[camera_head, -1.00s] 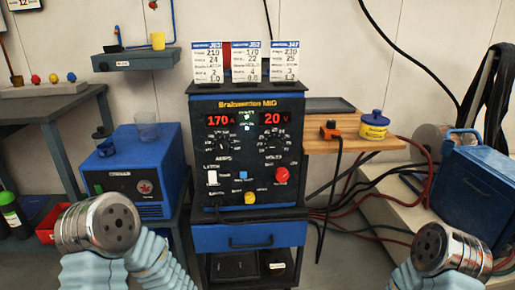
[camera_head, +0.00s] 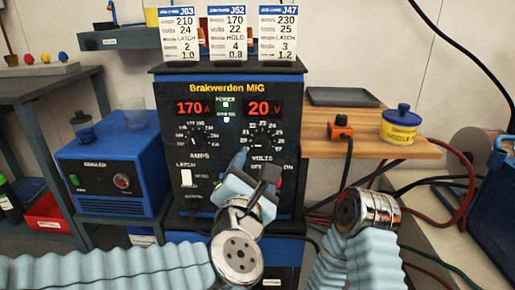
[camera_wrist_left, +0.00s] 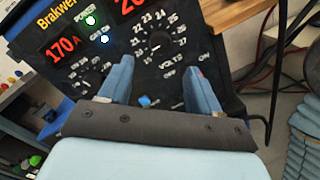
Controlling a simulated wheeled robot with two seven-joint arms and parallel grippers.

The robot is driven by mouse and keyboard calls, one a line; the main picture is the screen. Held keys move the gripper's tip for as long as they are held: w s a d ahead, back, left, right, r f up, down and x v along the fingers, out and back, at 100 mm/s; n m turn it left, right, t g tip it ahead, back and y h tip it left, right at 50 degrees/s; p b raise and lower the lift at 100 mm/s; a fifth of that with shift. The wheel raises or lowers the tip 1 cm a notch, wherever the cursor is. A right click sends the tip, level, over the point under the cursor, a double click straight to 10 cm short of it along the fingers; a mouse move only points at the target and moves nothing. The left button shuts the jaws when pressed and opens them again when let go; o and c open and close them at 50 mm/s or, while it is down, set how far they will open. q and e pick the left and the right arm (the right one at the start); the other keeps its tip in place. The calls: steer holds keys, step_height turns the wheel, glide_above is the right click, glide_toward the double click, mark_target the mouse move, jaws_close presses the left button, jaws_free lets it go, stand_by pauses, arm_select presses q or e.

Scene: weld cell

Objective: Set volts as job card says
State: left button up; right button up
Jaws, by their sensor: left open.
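The Brakwerden MIG welder (camera_head: 170,108) reads 170 A and 20 V. Its volts knob (camera_head: 262,139) sits under the volts display, and shows in the wrist view (camera_wrist_left: 157,41). Three job cards stand on top: J63 (camera_head: 180,35) reads 210 amps, 24 volts; J52 (camera_head: 227,35) reads 170 amps, 22 volts; J47 (camera_head: 281,35) reads 230 amps, 25 volts. My left gripper (camera_head: 256,165) is open and empty, before the panel just below the volts knob. In the wrist view its fingertips (camera_wrist_left: 160,70) are apart, with the knob beyond them.
The amps knob (camera_head: 197,136) is left of the volts knob. A white switch (camera_head: 186,178) is below it. My left gripper hides part of the lower panel. A wooden shelf (camera_head: 320,146) at right holds a yellow tin (camera_head: 399,128) and an orange-topped clamp (camera_head: 341,128).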

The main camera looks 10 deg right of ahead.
mark_target(262, 146)
arm_select(q)
steer(key=x, duration=0.8)
steer(key=shift+w+d+p, duration=0.1)
steer(key=shift+w+p, duration=0.1)
steer(key=shift+p, duration=0.15)
steer(key=c, duration=1)
